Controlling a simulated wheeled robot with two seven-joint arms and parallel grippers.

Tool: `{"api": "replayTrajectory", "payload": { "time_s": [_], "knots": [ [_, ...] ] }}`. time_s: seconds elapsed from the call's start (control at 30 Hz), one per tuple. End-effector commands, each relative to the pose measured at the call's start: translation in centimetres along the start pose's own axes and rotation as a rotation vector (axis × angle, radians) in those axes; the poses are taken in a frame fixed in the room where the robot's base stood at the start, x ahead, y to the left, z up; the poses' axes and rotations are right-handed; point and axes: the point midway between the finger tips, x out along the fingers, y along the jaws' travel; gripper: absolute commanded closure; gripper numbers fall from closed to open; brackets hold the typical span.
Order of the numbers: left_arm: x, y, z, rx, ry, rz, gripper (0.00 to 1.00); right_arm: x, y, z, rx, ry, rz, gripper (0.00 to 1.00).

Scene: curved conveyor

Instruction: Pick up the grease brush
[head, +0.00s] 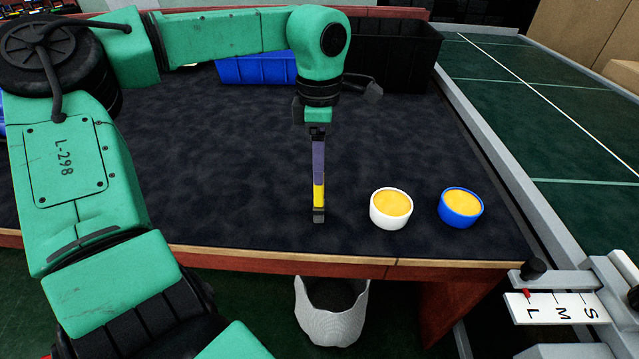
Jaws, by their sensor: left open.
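The grease brush (318,172) appears as a narrow upright strip on the dark mat, purple-grey above, with a yellow band and a dark tip toward the table's front edge. My left gripper (317,122) points down at the upper end of this strip. Its jaws are open, and the wrist hides what lies behind. I cannot tell whether the jaws touch the brush. My right gripper is not in view.
A white tub (391,222) and a blue tub (460,222), both with yellow contents, stand right of the brush. A blue bin (255,70) and a black bin (410,62) stand at the back. The green conveyor (530,110) runs along the right. A whitish basket (331,325) sits below the front edge.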

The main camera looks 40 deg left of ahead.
Motion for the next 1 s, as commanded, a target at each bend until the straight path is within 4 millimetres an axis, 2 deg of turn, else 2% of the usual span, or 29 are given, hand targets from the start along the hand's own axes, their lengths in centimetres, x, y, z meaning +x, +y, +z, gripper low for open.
{"api": "replayTrajectory", "payload": {
  "time_s": [0.17, 0.37, 0.57, 0.6, 0.67, 0.7, 0.77, 1.0],
  "knots": [
    [2.1, -0.4, 0.0, 0.002, -0.001, -0.002, 0.35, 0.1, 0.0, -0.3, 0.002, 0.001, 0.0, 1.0],
    [5.7, -0.8, -0.1, 0.0, -0.001, -0.002, 0.35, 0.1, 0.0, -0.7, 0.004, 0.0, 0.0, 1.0],
    [6.0, -0.8, -0.1, 0.0, -0.001, 0.001, 0.35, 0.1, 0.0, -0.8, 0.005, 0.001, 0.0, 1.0],
    [6.0, -0.8, -0.1, 0.0, -0.001, 0.001, 0.43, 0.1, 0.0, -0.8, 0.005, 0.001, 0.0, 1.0],
    [6.0, -0.8, -0.1, 0.0, -0.001, 0.001, 0.66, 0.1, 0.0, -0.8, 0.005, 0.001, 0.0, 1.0],
    [6.0, -0.8, -0.1, 0.0, -0.001, 0.001, 0.81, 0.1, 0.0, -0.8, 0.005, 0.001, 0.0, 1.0],
    [6.0, -0.8, -0.1, 0.0, -0.001, 0.001, 1.0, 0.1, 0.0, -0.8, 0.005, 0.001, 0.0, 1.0],
    [5.9, -0.7, -0.1, 0.0, -0.001, 0.001, 1.0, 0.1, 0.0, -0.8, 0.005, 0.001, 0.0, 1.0]
  ]
}}
